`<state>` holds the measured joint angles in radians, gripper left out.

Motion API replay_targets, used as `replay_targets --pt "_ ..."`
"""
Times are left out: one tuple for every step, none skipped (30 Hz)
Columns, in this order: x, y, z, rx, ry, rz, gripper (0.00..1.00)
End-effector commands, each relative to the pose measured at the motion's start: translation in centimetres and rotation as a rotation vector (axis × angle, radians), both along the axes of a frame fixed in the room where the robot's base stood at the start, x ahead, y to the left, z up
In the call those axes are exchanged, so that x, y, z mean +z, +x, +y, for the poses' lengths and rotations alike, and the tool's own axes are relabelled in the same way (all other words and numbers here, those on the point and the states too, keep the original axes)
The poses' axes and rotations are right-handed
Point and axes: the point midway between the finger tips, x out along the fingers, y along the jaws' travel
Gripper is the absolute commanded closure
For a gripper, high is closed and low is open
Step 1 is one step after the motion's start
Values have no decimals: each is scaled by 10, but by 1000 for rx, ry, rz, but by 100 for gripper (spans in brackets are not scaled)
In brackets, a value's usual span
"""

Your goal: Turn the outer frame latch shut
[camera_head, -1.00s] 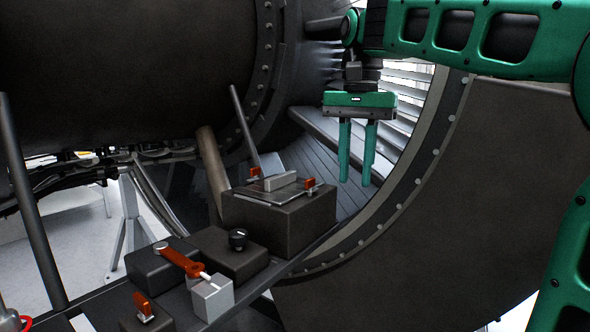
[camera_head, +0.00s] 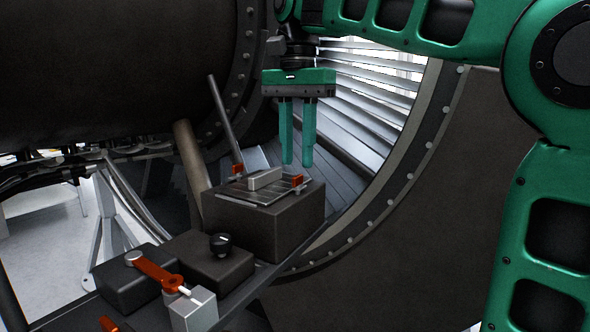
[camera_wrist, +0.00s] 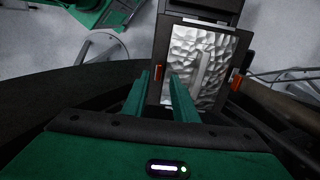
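A dark box (camera_head: 262,228) carries a square metal panel with a pale bar handle (camera_head: 265,178) across its middle. A red latch sits at each side of the panel: one on the right (camera_head: 297,181) and one on the left (camera_head: 237,170). I cannot tell for certain which is the outer one. My gripper (camera_head: 297,164) points down, empty, fingers parted, just above the right latch and apart from it. In the wrist view this latch (camera_wrist: 158,73) shows by the left fingertip, and the other latch (camera_wrist: 235,73) is beyond the panel's far side.
A black knob (camera_head: 221,244) and a red lever (camera_head: 157,273) stand on lower boxes in front. A grey rod (camera_head: 224,120) and a brown strut (camera_head: 190,160) rise behind the panel. The curved engine cowl (camera_head: 400,220) lies to the right.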

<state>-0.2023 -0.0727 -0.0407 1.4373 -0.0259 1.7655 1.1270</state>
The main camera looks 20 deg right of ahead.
Motion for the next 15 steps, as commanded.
replay_targets --pt "-8 -1 0 0 -1 1 74" --pt "-12 -1 0 0 0 1 74" --pt "-17 -1 0 0 0 0 74" --pt "-20 -1 0 -1 -1 1 74" --pt "-23 -1 0 -1 -1 1 74" --pt "-27 -1 0 -1 0 0 74" --pt "-29 0 0 -1 0 0 74" --pt "-31 0 0 -1 0 0 74" --pt "-33 0 0 0 0 0 74" --pt "-34 0 0 0 0 0 74" --pt "-35 0 0 0 0 0 74" --pt "-35 0 0 0 1 -1 74" --pt "-36 0 0 0 1 -1 74" --pt "-36 0 0 0 1 -1 74" --pt "-36 0 0 0 1 -1 74"
